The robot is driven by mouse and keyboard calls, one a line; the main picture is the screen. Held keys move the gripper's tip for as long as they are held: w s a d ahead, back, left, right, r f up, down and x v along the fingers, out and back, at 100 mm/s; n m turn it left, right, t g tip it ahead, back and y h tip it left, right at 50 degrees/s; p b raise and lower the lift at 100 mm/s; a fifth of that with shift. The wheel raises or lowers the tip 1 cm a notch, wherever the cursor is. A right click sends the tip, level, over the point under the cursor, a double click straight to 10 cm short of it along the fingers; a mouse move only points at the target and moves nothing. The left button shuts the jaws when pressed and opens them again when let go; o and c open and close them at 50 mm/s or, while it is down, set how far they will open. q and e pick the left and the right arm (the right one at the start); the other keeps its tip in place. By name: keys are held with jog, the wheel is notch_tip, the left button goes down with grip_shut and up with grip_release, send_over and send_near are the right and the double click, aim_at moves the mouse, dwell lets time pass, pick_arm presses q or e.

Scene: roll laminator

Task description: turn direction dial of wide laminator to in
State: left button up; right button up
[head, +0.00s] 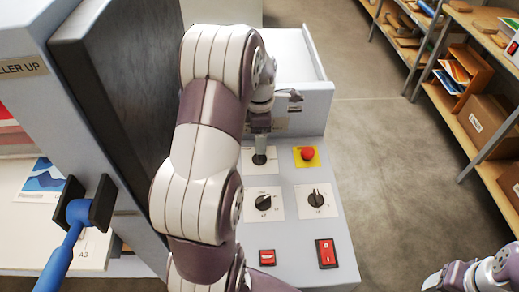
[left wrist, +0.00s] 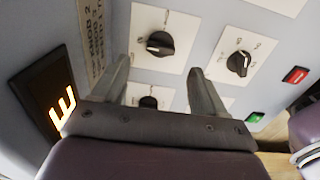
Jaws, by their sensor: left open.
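The grey control panel (head: 297,228) of the laminator carries three black dials on white plates. My left gripper (head: 262,145) is over the upper-left dial (head: 260,159); contact cannot be told. Below are a left dial (head: 264,202) and a right dial (head: 316,199); their labels are too small to read. In the left wrist view my left gripper (left wrist: 158,68) is open, its fingers apart. A dial (left wrist: 148,102) between them is partly hidden by the gripper body. Two other dials (left wrist: 160,43) (left wrist: 238,62) show clearly. My right gripper (head: 436,281) is at the lower right, far from the panel.
A red stop button (head: 307,154) on a yellow plate is right of the gripper. Two red switches (head: 267,257) (head: 327,253) sit at the panel's front. A blue-handled lever (head: 70,235) is at left. Shelves (head: 470,130) stand right, beyond clear floor.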

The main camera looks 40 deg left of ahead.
pick_arm(q)
notch_tip(320, 180, up, 6)
jog(key=p, duration=0.1)
jog(key=shift+p, duration=0.3)
